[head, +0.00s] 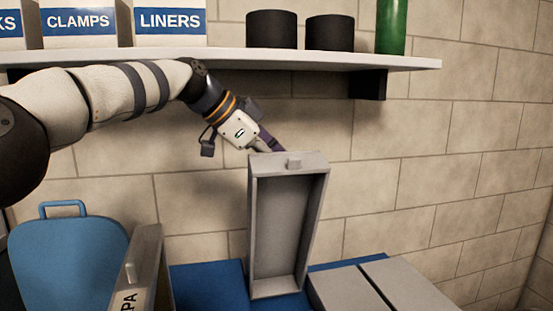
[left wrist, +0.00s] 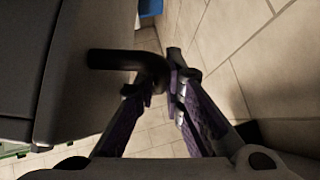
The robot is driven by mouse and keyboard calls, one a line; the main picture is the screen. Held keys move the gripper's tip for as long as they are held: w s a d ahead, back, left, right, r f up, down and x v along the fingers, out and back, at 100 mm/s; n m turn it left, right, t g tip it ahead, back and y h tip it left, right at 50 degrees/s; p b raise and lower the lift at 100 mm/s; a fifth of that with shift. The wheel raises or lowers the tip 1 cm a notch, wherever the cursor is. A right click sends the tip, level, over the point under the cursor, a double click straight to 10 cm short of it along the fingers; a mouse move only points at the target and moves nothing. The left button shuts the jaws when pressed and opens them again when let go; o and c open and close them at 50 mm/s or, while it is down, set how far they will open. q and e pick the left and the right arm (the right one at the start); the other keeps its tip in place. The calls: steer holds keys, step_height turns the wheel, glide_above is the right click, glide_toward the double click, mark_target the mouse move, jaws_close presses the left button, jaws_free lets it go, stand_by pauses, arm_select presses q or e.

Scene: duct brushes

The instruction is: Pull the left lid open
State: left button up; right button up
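A grey, shallow box-shaped lid (head: 284,220) stands nearly upright in the middle of the head view, its hollow side facing me. In the left wrist view, a black bent handle (left wrist: 120,60) runs from the dark grey lid panel (left wrist: 75,70) to between the fingertips (left wrist: 166,75). The fingers close together on the handle's end. My right gripper is not in view.
Grey panels (head: 385,285) lie at the lower right beside a blue surface (head: 208,285). A grey upright piece with lettering (head: 140,270) and a blue rounded object with a handle (head: 68,262) are lower left. A white shelf (head: 230,58) with labelled boxes (head: 170,22) and black cylinders (head: 272,30) is above.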

arm_select(q)
steer(key=o, duration=0.4)
steer(key=shift+d+f, duration=0.1)
steer(key=shift+d, duration=0.15)
steer(key=shift+a, duration=0.15)
steer(key=shift+a+r, duration=0.15)
steer(key=shift+r, duration=0.05)
steer(key=v, duration=1.1)
steer(key=shift+s+a+r, duration=0.15)
